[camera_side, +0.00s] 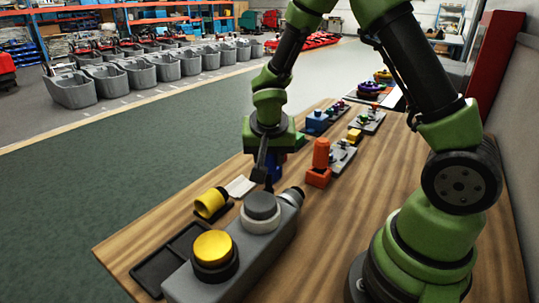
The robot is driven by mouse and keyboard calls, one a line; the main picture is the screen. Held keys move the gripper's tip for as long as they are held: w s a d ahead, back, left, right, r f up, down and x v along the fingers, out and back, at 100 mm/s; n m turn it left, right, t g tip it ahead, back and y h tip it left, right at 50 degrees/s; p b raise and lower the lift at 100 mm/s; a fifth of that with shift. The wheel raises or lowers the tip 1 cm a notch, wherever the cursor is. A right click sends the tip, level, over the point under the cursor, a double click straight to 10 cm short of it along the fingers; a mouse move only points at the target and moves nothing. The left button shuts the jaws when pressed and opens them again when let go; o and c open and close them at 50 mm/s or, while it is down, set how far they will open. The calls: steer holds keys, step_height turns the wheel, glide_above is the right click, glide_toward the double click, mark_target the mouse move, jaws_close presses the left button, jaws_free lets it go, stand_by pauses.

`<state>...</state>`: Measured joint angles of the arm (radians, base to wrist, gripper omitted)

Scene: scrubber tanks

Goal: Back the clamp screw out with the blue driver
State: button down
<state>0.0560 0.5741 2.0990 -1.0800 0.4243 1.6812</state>
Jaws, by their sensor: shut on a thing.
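My gripper (264,176) points down over the wooden table, just behind the grey control box. The lower end of the driver is hidden by the fingers and the box. I cannot make out the clamp screw; it may be hidden or too small. The grey box (257,238) carries a grey round knob (261,206) and a yellow round button (212,247).
An orange handle (321,153) stands upright in an orange block to the right. A yellow cylinder (210,203) and a black tray (153,271) lie at the left. Plates with small coloured parts (343,156) and a blue block (317,121) stand farther back.

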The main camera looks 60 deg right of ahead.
steer(key=n, duration=0.2)
steer(key=n+t+y, duration=0.1)
steer(key=n, duration=0.2)
steer(key=shift+y, duration=0.3)
steer(key=n+y, duration=0.1)
steer(key=n, duration=0.1)
steer(key=shift+w+a+n+t, duration=0.1)
steer(key=shift+a+n+t, duration=0.05)
steer(key=shift+n+t, duration=0.2)
